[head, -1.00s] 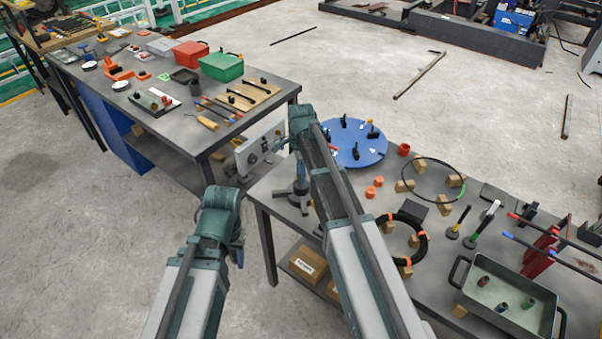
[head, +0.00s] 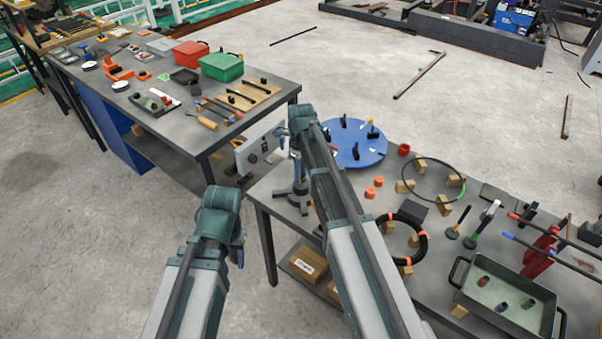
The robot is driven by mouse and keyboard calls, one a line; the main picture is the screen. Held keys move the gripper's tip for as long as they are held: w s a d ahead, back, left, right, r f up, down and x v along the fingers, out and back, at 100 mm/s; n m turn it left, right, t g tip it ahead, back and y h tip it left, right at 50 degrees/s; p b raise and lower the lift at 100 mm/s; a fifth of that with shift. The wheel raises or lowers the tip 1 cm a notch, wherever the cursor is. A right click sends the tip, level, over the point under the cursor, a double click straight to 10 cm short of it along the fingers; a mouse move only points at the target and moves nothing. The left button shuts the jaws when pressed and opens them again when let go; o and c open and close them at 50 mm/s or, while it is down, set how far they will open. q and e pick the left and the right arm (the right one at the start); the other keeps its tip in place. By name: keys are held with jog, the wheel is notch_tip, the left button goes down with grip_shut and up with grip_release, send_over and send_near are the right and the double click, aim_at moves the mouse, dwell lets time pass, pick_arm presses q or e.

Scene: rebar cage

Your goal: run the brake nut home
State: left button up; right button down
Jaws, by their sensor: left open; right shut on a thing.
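I cannot make out the brake nut in the head view; it is too small or hidden. A light grey plate with dark round parts (head: 256,150) shows upright and tilted at the gap between the two benches. A dark stand with a splayed foot (head: 298,198) is on the near bench's left end, just right of the plate. My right gripper (head: 287,142) is beside the plate and stand, mostly hidden by its wrist. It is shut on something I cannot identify. My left gripper (head: 238,252) is open, low in front of the near bench's left side, its fingers largely hidden by the wrist.
The near bench (head: 450,262) carries a blue round tray (head: 356,143), orange-red pieces (head: 373,187), a black coil (head: 423,247), wooden blocks and a grey-green tub (head: 540,318). The left bench (head: 225,142) holds tools, a red box (head: 190,53) and a green box (head: 222,67).

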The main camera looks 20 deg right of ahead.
jog(key=shift+m, duration=0.5)
jog(key=c, duration=0.6)
grip_release()
jog(key=shift+r, duration=0.1)
notch_tip(320, 180, up, 14)
jog(key=p, duration=1.3)
jog(key=shift+p, duration=0.4)
jog(key=shift+f, duration=0.2)
